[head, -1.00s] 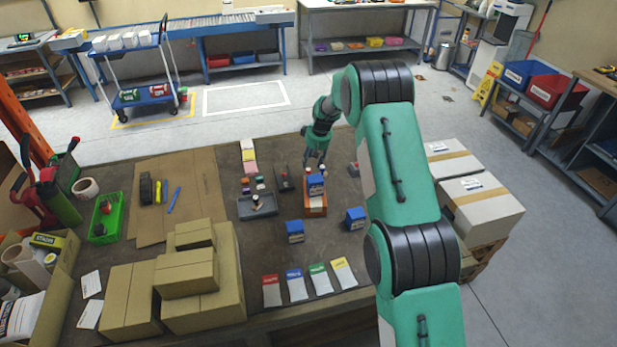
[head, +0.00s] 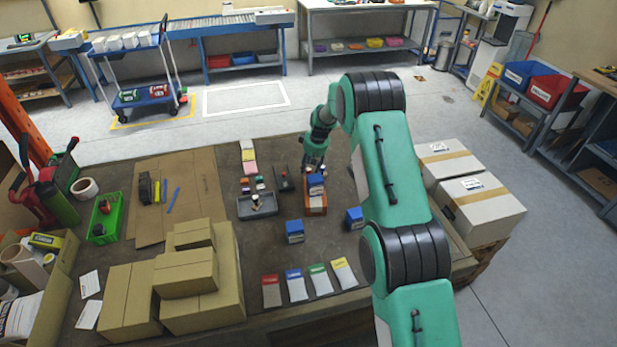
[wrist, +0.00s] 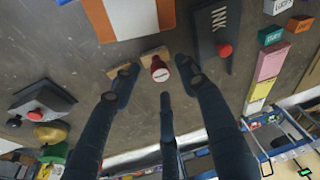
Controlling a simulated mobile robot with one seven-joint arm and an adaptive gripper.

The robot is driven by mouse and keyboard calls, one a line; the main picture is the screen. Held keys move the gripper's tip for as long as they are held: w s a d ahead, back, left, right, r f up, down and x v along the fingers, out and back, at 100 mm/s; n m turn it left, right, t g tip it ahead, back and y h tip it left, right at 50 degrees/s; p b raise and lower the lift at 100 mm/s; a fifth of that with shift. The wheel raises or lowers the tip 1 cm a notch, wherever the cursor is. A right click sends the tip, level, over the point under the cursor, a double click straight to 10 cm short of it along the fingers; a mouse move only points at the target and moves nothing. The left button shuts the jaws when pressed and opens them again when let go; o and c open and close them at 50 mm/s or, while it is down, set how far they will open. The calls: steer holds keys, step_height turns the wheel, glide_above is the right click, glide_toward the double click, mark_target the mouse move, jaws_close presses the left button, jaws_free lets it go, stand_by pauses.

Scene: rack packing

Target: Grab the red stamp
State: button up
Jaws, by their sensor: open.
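The red stamp (wrist: 160,70) has a round red knob and a small wooden base. It stands on the dark table between my fingers in the wrist view. My gripper (wrist: 158,82) is open, with one finger on each side of the stamp and a third below it in the picture. I see no contact. A second wooden base (wrist: 122,70) is partly covered by the left finger. In the head view my gripper (head: 313,164) is low over the table, just behind the wooden tray, and hides the red stamp.
The wooden tray (wrist: 168,14) is close by. A dark ink pad (wrist: 228,20) with a red knob lies to the right in the wrist view. Blue blocks (head: 294,231), a grey tray (head: 268,206) and coloured cards (head: 296,285) are nearer in the head view.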

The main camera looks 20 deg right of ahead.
steer(key=shift+x, duration=1.1)
jaws_close()
